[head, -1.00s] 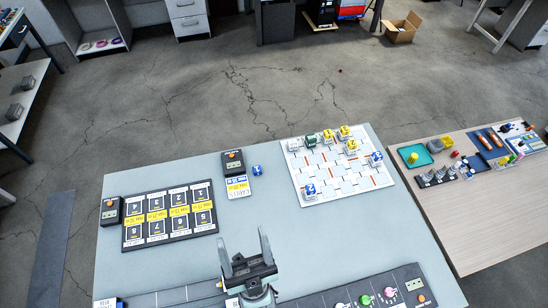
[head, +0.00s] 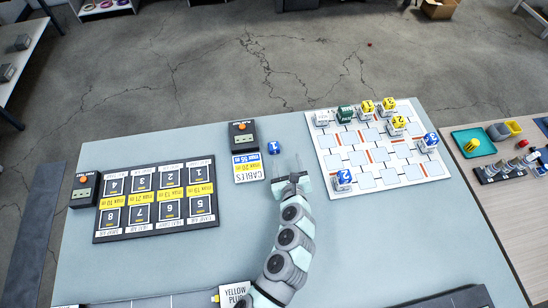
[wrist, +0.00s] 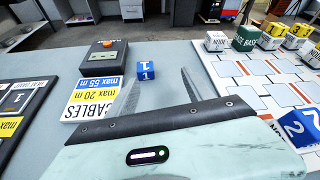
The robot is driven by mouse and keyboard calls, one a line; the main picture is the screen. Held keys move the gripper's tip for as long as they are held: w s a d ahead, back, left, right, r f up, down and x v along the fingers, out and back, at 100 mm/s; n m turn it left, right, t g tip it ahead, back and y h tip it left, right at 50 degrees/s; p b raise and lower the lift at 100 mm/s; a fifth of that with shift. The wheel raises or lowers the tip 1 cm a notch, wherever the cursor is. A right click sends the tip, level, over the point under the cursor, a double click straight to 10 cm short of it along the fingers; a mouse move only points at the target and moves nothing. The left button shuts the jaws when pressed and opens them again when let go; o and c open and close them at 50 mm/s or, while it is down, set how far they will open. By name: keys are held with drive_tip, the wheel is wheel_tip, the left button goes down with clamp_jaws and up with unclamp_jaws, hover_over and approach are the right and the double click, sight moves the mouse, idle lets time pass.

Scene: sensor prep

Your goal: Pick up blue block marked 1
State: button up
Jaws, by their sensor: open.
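The blue block marked 1 (head: 274,147) stands on the grey-blue table, just right of the dark device with the orange button. In the wrist view the same block (wrist: 146,72) shows its white 1 on two faces and sits ahead, between the lines of my two fingers. My gripper (head: 287,164) is open and empty, a little short of the block and slightly to its right in the head view. It also shows in the wrist view (wrist: 158,92), with its fingers apart. The block is not touched.
A CABLES card (head: 248,168) and the dark device (head: 242,135) lie left of the block. A dark numbered panel (head: 205,235) lies at left. Table around the block's right is clear.

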sight(274, 147)
drive_tip(key=shift+w+a+f+m+y+b, duration=0.1)
drive_tip(key=shift+a+f+m+y+b, duration=0.4)
drive_tip(key=shift+a+y, duration=0.4)
drive_tip(key=shift+w+a+f+g, duration=0.15)
drive_tip(key=shift+a+g, duration=0.15)
drive_tip(key=b+x, duration=0.1)
drive_tip(key=x, duration=0.9)
drive_tip(key=shift+w+d+b, duration=0.1)
drive_tip(key=shift+w+b, duration=0.2)
drive_tip(key=shift+b, duration=0.1)
drive_tip(key=shift+c, duration=0.6)
clamp_jaws()
